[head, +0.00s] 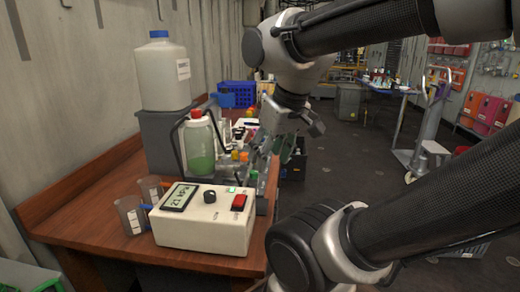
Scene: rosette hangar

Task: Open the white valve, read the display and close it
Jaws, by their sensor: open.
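A cream control box (205,218) stands at the front of the wooden bench. Its dark-framed display (179,196) shows characters that seem to begin with 21; the rest is too small to read surely. A black knob (210,197) and a red switch (239,202) are on its top. I cannot make out a white valve; the area behind the box is cluttered and partly covered by my arm. My gripper (268,158) is open and points down behind the box, near the bench's right edge. I see nothing held in it.
A white jug (163,72) stands on a grey block (165,140). A red-capped bottle of green liquid (199,150) is beside it. Clear beakers (130,215) stand left of the box. Blue crates (237,92) are farther back. The floor to the right is partly free, with a trolley (425,130).

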